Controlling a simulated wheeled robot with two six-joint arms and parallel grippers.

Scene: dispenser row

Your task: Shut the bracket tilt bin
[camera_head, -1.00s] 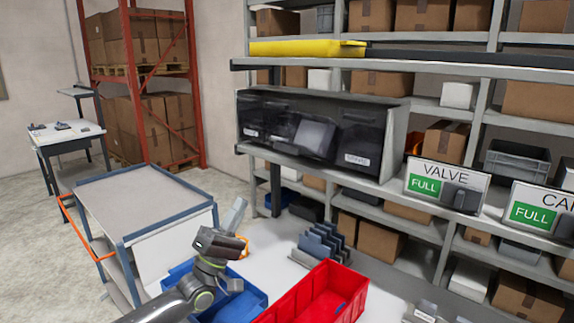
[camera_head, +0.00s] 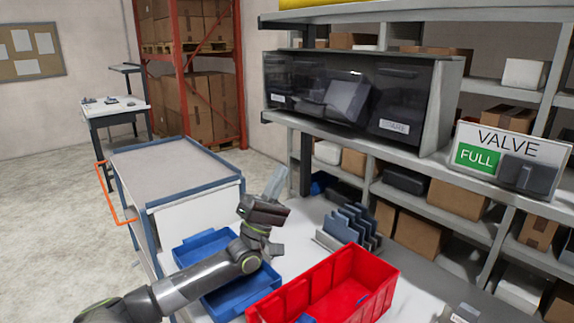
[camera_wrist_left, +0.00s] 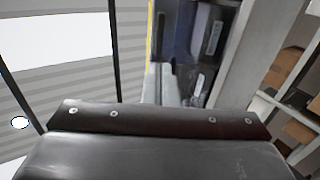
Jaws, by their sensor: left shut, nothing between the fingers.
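A row of dark, glossy tilt bins (camera_head: 300,92) sits in a grey-sided housing on the shelf. One bin front (camera_head: 346,97), right of the middle, leans outward, so it is tilted open. The others look flush. My left gripper (camera_head: 277,180) is below and in front of the row, pointing up, shut and empty, apart from the bins. The left wrist view shows part of the bin row (camera_wrist_left: 200,50) beyond the dark gripper body. My right gripper is out of view.
A red bin (camera_head: 335,285) and a blue bin (camera_head: 215,270) stand on the white worktop near my left arm, with a grey slotted rack (camera_head: 350,227) behind. A VALVE sign (camera_head: 505,158) marked FULL stands at right. A grey-topped cart (camera_head: 170,170) is at left.

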